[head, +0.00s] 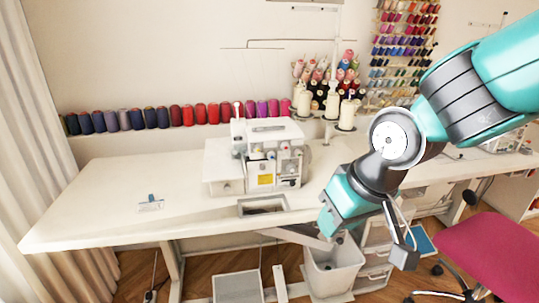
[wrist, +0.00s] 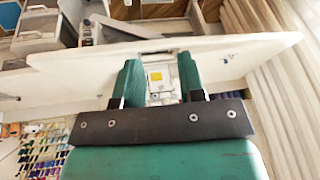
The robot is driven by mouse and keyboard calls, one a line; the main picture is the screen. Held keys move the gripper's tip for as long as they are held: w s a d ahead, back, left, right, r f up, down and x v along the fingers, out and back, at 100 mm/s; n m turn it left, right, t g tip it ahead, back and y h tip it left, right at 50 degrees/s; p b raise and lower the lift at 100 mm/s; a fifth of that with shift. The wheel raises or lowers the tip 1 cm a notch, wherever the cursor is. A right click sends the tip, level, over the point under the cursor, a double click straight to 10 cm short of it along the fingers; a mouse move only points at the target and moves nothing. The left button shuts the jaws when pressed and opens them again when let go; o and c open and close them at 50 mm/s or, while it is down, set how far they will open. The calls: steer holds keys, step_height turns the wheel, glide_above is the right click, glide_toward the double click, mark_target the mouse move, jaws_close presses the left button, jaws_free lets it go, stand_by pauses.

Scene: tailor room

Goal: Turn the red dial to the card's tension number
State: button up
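A white sewing machine (head: 268,160) with a yellow label stands on the white table, left of my arm in the head view. In the wrist view the sewing machine (wrist: 163,82) appears upside down, between and beyond my fingers. My gripper (wrist: 160,66) is open and empty, its two teal fingers apart and touching nothing I can see. In the head view my arm reaches in from the right, its end by the table's front edge. A small pale card (head: 151,206) with a blue piece lies on the table at left; its writing is too small to read. I cannot make out the red dial.
The white table (head: 105,205) is clear around the card. Thread cones (head: 332,103) stand behind the machine and a row of spools (head: 150,119) lines the wall. A white bin (head: 335,275) is below the table; a magenta chair (head: 495,255) stands at right.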

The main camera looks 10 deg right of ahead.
steer(key=w+d+f+m+t+h+b, duration=0.3)
steer(key=w+d+f+t+h, duration=0.25)
steer(key=w, duration=0.65)
steer(key=n+t+y+b, duration=0.3)
steer(key=n+t, duration=0.6)
glide_toward(286, 148)
steer(key=w+p, duration=0.9)
steer(key=p, duration=1.1)
steer(key=shift+w+d, duration=0.1)
steer(key=shift+w, duration=0.3)
steer(key=c, duration=0.6)
